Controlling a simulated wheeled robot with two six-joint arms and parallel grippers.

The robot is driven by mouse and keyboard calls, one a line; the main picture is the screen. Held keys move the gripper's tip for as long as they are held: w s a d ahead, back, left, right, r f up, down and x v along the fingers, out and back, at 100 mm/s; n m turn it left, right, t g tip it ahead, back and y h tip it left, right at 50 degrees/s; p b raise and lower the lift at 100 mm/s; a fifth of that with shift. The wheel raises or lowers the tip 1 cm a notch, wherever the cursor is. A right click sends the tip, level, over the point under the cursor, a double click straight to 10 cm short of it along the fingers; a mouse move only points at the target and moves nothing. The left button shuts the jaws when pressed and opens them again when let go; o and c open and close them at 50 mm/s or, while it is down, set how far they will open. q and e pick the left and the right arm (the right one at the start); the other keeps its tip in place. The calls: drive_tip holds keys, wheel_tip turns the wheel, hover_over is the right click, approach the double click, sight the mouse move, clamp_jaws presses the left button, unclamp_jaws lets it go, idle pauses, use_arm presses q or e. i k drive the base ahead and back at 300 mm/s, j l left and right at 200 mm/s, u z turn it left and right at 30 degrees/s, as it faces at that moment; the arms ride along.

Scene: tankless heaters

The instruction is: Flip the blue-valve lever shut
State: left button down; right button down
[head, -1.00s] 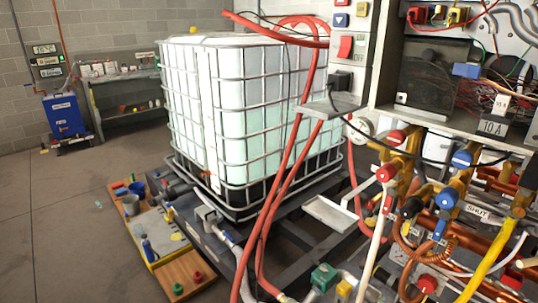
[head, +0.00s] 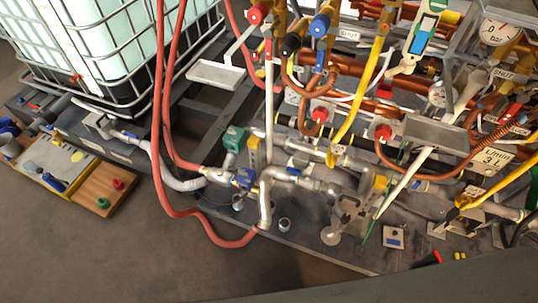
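A blue valve handle (head: 320,24) sits on a brass fitting near the top centre of the head view, among copper pipes. A white tag reading SHUT (head: 350,33) is to the right of the blue handle, and a second SHUT tag (head: 501,73) is at far right. I cannot tell which blue part is the lever the task names, or how it is turned. Neither of my grippers shows.
Red handles (head: 320,115) and a black cap (head: 291,44) crowd the pipes. Red hoses (head: 168,110) hang at left, beside a caged white tank (head: 110,45). A small tray (head: 215,74) sticks out left of the valves. The floor (head: 150,255) at lower left is clear.

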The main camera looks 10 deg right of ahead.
sight(231, 167)
drive_tip(key=i+j+z, duration=0.4)
drive_tip(key=j, duration=0.25)
drive_tip(key=i+j+z, duration=0.2)
drive_tip(key=j, duration=0.15)
drive_tip(key=j+z, duration=0.2)
drive_tip(key=j, duration=0.2)
drive_tip(key=i+j+z, duration=0.1)
drive_tip(key=j+z, duration=0.15)
drive_tip(key=j, duration=0.15)
drive_tip(key=i+j, duration=0.1)
drive_tip(key=j, duration=0.9)
drive_tip(key=i, duration=0.05)
